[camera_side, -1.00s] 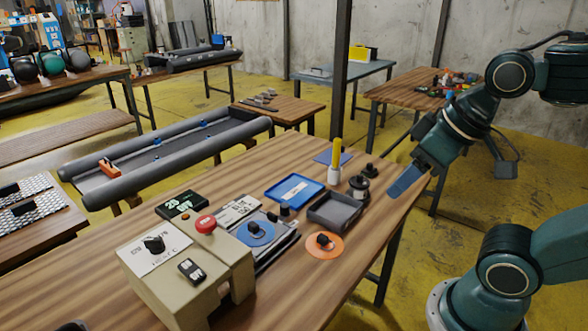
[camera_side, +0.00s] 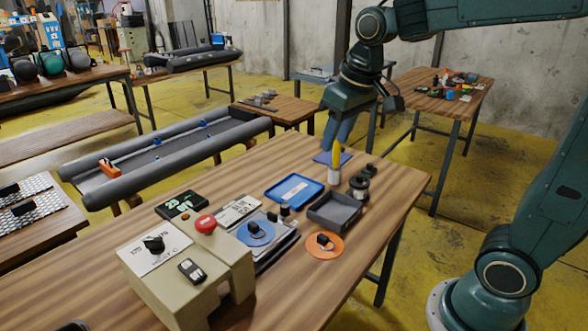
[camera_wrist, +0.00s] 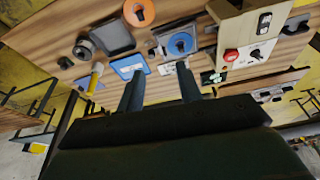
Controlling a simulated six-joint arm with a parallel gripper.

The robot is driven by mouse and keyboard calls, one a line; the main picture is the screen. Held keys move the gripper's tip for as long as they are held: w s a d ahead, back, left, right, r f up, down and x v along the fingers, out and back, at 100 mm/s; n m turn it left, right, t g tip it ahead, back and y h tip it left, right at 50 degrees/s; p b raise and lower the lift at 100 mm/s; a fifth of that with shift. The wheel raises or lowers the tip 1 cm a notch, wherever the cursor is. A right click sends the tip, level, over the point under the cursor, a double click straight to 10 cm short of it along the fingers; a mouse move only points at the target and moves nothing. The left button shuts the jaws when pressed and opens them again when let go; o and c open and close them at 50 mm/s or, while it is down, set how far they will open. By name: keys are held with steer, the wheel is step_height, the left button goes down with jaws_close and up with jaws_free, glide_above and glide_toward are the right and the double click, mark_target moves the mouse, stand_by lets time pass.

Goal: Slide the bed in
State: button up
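A beige machine (camera_side: 140,265) with a red button and a black dial stands at the table's front left; it also shows in the wrist view (camera_wrist: 243,38). A flat grey bed (camera_side: 283,247) sticks out from its far side, bearing a blue disc (camera_side: 256,233) with a dark knob. In the wrist view the blue disc (camera_wrist: 180,43) lies on the grey plate beyond my right finger. My gripper (camera_side: 336,142) is above the table's far side, near the yellow-topped white holder in the side view. In the wrist view its two fingers (camera_wrist: 160,78) are apart with nothing between them.
A blue tray (camera_side: 295,188), a dark grey bin (camera_side: 334,209), an orange disc (camera_side: 323,246), a white holder with a yellow stick (camera_side: 335,172) and dark spools (camera_side: 359,187) stand beyond the bed. A small black display (camera_side: 181,206) is left of it. The near right tabletop is clear.

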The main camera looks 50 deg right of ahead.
steer(key=w+d+f+g, duration=0.1)
steer(key=w+d+f, duration=0.15)
steer(key=w, duration=0.35)
steer(key=w+d+f+g, duration=0.1)
steer(key=w+f, duration=0.3)
steer(key=w, duration=0.2)
steer(key=m+g, duration=0.1)
steer(key=m, duration=0.1)
glide_above(285, 205)
step_height(285, 205, down, 10)
steer(key=shift+w+f, duration=0.1)
steer(key=shift+f, duration=0.25)
step_height(285, 205, down, 14)
steer(key=shift+r, duration=0.15)
jaws_close()
